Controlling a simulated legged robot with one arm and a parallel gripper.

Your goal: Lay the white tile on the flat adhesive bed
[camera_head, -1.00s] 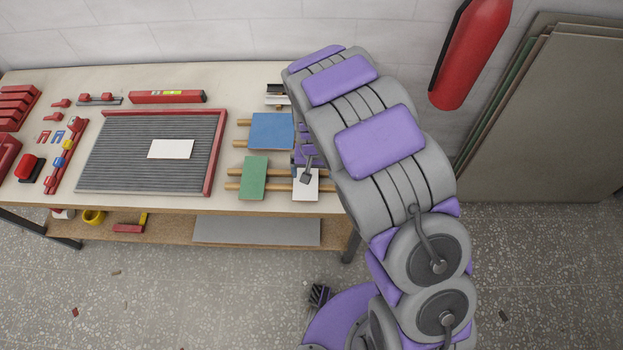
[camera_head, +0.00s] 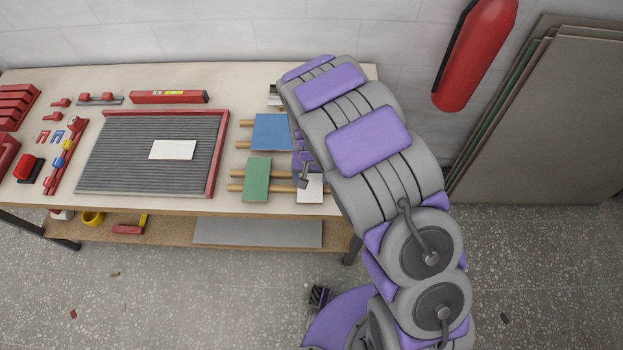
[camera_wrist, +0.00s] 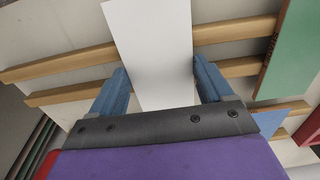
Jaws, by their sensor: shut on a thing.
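The white tile (camera_head: 311,188) lies at the right end of two wooden rails on the bench, partly hidden by my arm. In the wrist view, the white tile (camera_wrist: 150,45) sits between the two blue fingers of my gripper (camera_wrist: 160,75), which is shut on its sides. My gripper (camera_head: 304,178) is small and partly covered in the head view. The adhesive bed (camera_head: 110,160) is a grey, flat, ridged surface left of the rails. Another white tile (camera_head: 172,150) lies flat on it, right of its middle.
A red edge (camera_head: 219,155) borders the bed at the back and right. A green tile (camera_head: 257,180) and a blue tile (camera_head: 271,131) lie on rails between bed and gripper. A red level (camera_head: 169,97) lies behind the bed. A red extinguisher (camera_head: 473,55) hangs at right.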

